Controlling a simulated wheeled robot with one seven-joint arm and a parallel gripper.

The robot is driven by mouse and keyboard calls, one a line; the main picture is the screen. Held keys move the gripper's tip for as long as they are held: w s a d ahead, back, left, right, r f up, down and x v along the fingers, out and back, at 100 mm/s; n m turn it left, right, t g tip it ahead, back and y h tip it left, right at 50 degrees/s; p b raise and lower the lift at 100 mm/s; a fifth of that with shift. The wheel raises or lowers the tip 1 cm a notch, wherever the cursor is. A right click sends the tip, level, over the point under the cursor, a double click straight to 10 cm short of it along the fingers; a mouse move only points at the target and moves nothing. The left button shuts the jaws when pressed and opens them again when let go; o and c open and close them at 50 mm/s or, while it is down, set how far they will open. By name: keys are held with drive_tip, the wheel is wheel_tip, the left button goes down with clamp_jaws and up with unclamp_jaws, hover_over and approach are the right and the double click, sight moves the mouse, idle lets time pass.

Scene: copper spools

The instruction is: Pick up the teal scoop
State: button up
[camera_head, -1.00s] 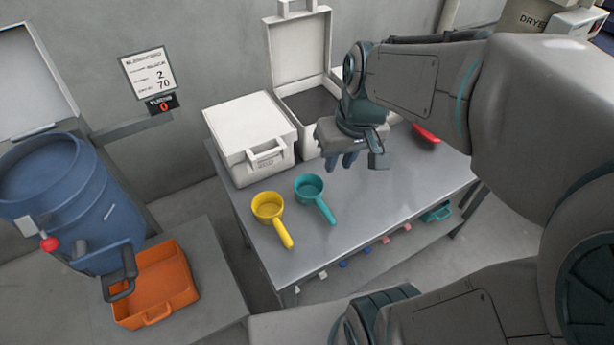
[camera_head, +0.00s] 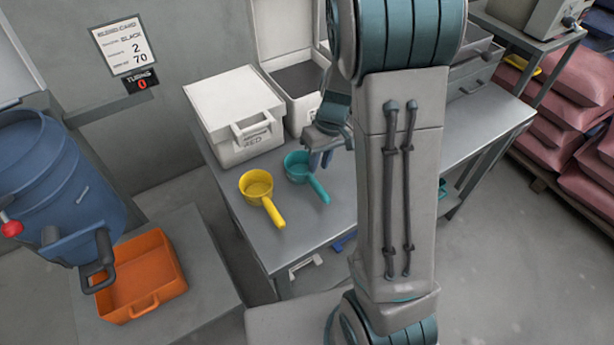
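The teal scoop (camera_head: 299,167) stands upright on the grey metal table, its handle pointing toward the front right. My gripper (camera_head: 318,158) is just right of the scoop's cup and seems to be above it, near where the handle starts. My fingers are small and partly hidden, so I cannot tell how far apart they are. My arm covers the table to the right of the scoop. No contact between gripper and scoop can be made out.
A yellow scoop (camera_head: 257,187) stands left of the teal one. A closed white bin (camera_head: 235,110) and an open white bin (camera_head: 303,108) are behind. An orange tray (camera_head: 141,276) and a blue drum (camera_head: 62,190) are at left. The table front (camera_head: 293,238) is clear.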

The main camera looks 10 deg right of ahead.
sight(314, 180)
drive_tip(key=shift+s+a+f, duration=0.1)
drive_tip(key=shift+a+f, duration=0.15)
drive_tip(key=shift+f, duration=1)
drive_tip(key=shift+s+a+f, duration=0.1)
drive_tip(key=shift+a+f, duration=0.2)
drive_tip(key=shift+f, duration=1)
drive_tip(key=shift+s+a+f, duration=0.1)
drive_tip(key=shift+a+f, duration=0.15)
drive_tip(key=shift+f, duration=1)
clamp_jaws()
